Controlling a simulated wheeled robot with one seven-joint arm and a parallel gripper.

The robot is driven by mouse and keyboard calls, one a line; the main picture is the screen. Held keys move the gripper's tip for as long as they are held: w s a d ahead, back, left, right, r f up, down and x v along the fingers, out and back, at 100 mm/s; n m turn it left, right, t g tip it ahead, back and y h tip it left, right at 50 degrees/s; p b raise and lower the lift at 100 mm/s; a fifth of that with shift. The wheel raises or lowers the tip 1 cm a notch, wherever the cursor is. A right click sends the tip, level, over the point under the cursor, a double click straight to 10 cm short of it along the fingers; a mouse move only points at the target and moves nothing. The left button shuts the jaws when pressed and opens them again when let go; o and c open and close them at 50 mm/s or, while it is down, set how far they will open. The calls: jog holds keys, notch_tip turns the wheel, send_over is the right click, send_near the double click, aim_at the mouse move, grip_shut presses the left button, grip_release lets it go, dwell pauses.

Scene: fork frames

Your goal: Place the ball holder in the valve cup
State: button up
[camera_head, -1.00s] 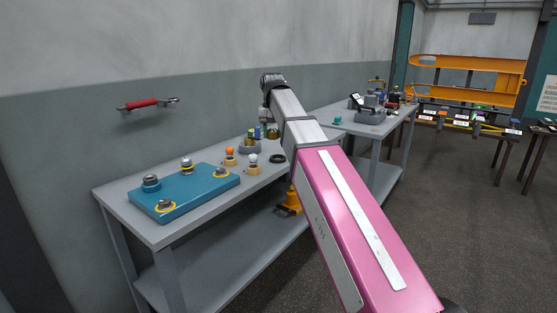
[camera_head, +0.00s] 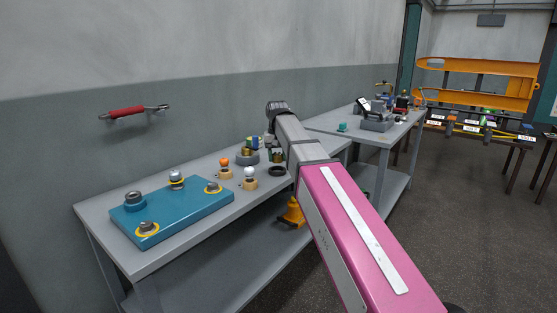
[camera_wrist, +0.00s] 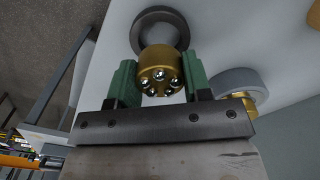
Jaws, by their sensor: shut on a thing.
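My gripper (camera_wrist: 160,82) is shut on the ball holder (camera_wrist: 158,62), a brass cylinder with several shiny steel balls in its end face. The green fingers grip it on both sides. In the head view the ball holder (camera_head: 278,158) hangs just above a black ring-shaped cup (camera_head: 277,172) on the bench. The dark ring (camera_wrist: 150,20) shows beyond the holder in the wrist view, partly hidden by it. I cannot tell for certain that this ring is the valve cup. My arm hides part of my gripper (camera_head: 277,150) in the head view.
A grey ring (camera_head: 247,159) with a brass piece stands beside the black ring. Wooden stands with an orange ball (camera_head: 225,164) and a white ball (camera_head: 249,177) are nearby. A blue board (camera_head: 180,212) with round fittings lies at the left. A second bench (camera_head: 345,132) stands behind.

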aim_at(278, 154)
jog(key=shift+s+f, duration=0.15)
jog(key=shift+f, duration=0.55)
jog(key=shift+w+f, duration=0.2)
jog(key=shift+f, duration=0.1)
jog(key=shift+f, duration=0.55)
jog(key=o, duration=1.1)
jog(key=shift+r, duration=0.15)
notch_tip(278, 154, up, 13)
jog(key=shift+f, duration=0.1)
